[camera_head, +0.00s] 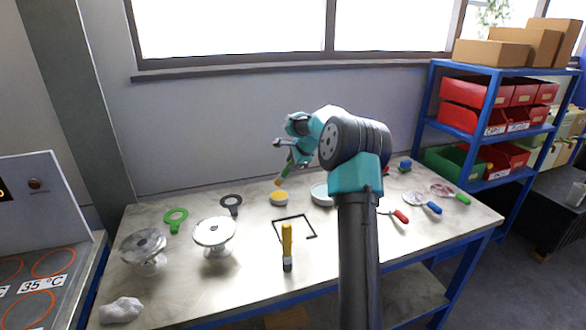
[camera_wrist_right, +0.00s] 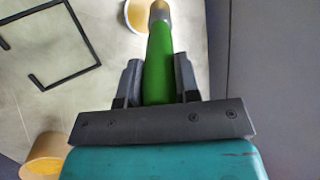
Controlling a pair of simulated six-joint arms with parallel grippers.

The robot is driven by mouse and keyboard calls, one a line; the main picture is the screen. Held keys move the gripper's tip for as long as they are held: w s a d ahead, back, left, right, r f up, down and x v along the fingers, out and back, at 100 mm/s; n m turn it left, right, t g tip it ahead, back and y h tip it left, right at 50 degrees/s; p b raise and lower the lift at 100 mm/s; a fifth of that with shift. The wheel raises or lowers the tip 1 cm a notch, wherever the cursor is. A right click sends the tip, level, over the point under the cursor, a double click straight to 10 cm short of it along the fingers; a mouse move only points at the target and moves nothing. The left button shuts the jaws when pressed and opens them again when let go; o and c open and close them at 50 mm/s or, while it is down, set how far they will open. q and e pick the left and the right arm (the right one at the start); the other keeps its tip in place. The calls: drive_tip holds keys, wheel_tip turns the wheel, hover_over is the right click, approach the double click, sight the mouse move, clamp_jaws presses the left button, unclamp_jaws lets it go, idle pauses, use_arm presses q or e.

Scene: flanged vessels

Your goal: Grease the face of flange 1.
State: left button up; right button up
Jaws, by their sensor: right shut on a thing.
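Two pale flanged vessels stand at the left of the table, one with a mottled grey top face (camera_head: 143,244) and one with a whiter top face (camera_head: 214,232). I see no numbers, so I cannot tell which is flange 1. My right gripper (camera_head: 291,158) is shut on a green-handled brush (camera_wrist_right: 160,65), whose metal collar points away from the jaws. In the head view the brush tip is just above or at a small dish of yellow grease (camera_head: 279,198); contact is unclear. The dish also shows in the wrist view (camera_wrist_right: 135,14). My left gripper is out of view.
A green ring (camera_head: 175,216) and a dark ring (camera_head: 231,202) lie behind the vessels. A crumpled white cloth (camera_head: 121,310) lies front left. Red-handled (camera_head: 400,215) and blue-handled (camera_head: 431,207) tools lie right.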

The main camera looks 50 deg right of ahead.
drive_tip(key=shift+r, duration=1.2)
drive_tip(key=shift+w+a+r, duration=0.15)
drive_tip(key=shift+w+a, duration=0.05)
drive_tip(key=shift+a, duration=0.15)
drive_tip(key=w+a+r+n+g+y, duration=0.15)
drive_tip(key=w+a+n, duration=0.25)
drive_tip(key=a, duration=0.7)
drive_tip(key=w+a+n+y, duration=0.3)
drive_tip(key=a, duration=0.9)
drive_tip(key=s+a+n+g+y, duration=0.1)
drive_tip(key=s+a+n+g, duration=0.3)
drive_tip(key=a+n, duration=0.4)
drive_tip(key=s+a+n+g+y, duration=0.1)
drive_tip(key=s+a+n+g, duration=0.3)
drive_tip(key=a, duration=1.7)
drive_tip(key=n, duration=0.4)
drive_tip(key=shift+a+n, duration=0.3)
drive_tip(key=shift+a, duration=0.1)
